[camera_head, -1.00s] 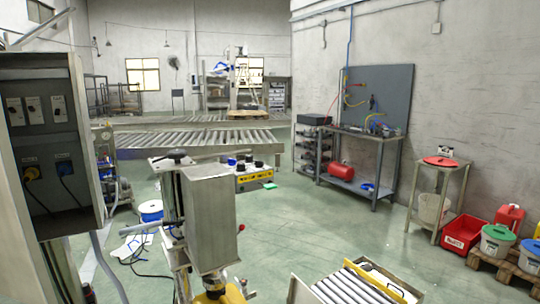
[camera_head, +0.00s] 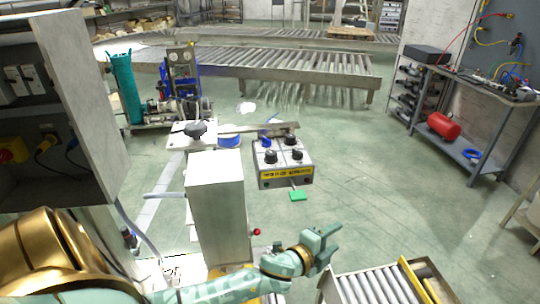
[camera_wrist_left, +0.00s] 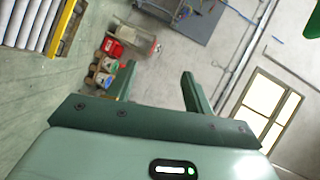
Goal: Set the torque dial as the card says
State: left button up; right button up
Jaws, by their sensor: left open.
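A grey control box (camera_head: 283,172) with several black knobs on top and a yellow label strip stands beyond the grey metal cabinet in the head view. Its lettering is too small to read. A green tag (camera_head: 298,196) hangs below its front. I cannot tell which knob is the torque dial, and no card can be made out for sure. My left gripper (camera_head: 333,238) is open and empty, in front of and below the box, apart from it. Its two fingers (camera_wrist_left: 157,80) show spread with nothing between them in the left wrist view. My right gripper is not in view.
The metal cabinet (camera_head: 216,205) stands close beside my left forearm. A small roller conveyor (camera_head: 370,288) is at the lower right. An electrical enclosure (camera_head: 75,120) is at the left. Green floor is free right of the control box.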

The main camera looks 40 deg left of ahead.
pick_arm(q)
jog(key=w+d+r+m+h+p, duration=0.1)
jog(key=w+d+r+m+h, duration=0.1)
jog(key=r+m+h, duration=0.35)
jog(key=w+d+r+m+h, duration=0.25)
jog(key=r+m, duration=0.35)
jog(key=r, duration=0.3)
notch_tip(320, 180, up, 14)
jog(key=m+g+y+p, duration=0.3)
jog(key=m+g+y, duration=0.6)
jog(key=m+g, duration=0.35)
send_over(271, 152)
jog(key=s+a, duration=0.3)
jog(key=s, duration=0.3)
jog(key=shift+t, duration=0.35)
jog(key=x, duration=1.5)
jog(key=shift+w+d+f+b, duration=0.1)
jog(key=shift+w+d+b, duration=0.2)
jog(key=shift+w+b, duration=0.05)
jog(key=shift+c, duration=1)
jog(key=c, duration=0.8)
